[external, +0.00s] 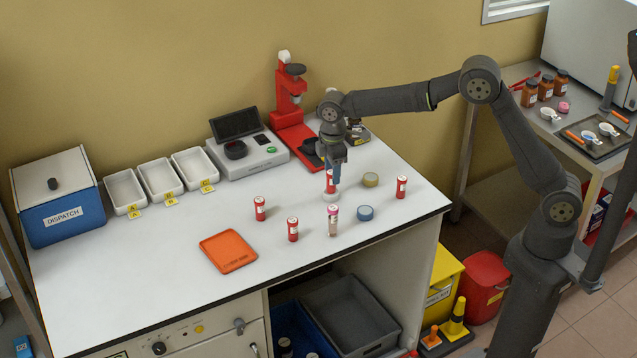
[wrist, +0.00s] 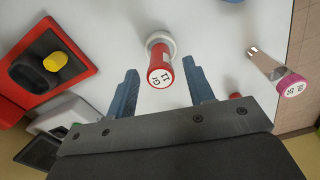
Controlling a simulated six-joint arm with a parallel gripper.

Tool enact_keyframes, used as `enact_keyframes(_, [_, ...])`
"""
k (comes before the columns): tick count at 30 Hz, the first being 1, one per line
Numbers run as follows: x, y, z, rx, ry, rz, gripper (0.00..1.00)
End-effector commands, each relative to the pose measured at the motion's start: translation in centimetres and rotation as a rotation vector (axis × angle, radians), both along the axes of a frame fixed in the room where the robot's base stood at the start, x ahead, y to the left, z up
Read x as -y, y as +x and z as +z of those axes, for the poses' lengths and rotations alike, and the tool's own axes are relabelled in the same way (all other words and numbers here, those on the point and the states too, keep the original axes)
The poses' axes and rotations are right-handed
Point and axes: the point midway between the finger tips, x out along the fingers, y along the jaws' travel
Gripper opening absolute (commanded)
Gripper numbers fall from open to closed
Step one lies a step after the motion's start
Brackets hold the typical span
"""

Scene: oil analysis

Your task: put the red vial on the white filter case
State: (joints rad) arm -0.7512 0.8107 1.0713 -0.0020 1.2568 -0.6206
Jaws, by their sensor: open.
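A red vial (external: 330,182) with a pale, marked cap stands upright below my gripper (external: 335,168). In the wrist view the red vial (wrist: 160,65) lies between the two blue fingers, with a gap on each side. My gripper (wrist: 160,64) is open around its upper part. A round white case (external: 331,196) is under the vial's foot, and the vial appears to rest on it. The white case (wrist: 158,38) shows as a pale rim around the vial's base in the wrist view. The fingers partly hide the vial in the external view.
Other red vials stand at left (external: 260,208), front (external: 293,229) and right (external: 402,187). A pink-capped vial (external: 333,220), blue disc (external: 365,213) and tan disc (external: 370,179) are close by. An orange tray (external: 228,251) lies front left. A red press (external: 290,100) stands behind.

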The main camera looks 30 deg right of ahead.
Motion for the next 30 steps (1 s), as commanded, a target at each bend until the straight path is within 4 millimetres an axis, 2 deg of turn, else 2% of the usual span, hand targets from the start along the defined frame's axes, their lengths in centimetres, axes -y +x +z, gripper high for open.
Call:
enact_keyframes(1, [0.0,0.0,1.4,0.003,0.003,0.0,0.48])
enact_keyframes(6, [-0.1,0.0,5.0,0.003,0.003,0.0,0.48])
enact_keyframes(12, [0.0,0.0,7.8,0.001,0.001,0.0,0.48])
enact_keyframes(19, [0.0,0.0,8.7,0.0,0.0,0.0,0.48])
enact_keyframes(26, [0.0,0.0,8.7,0.0,-0.001,0.0,0.48])
enact_keyframes(30, [0.0,0.0,8.0,-0.003,-0.003,0.0,0.48])
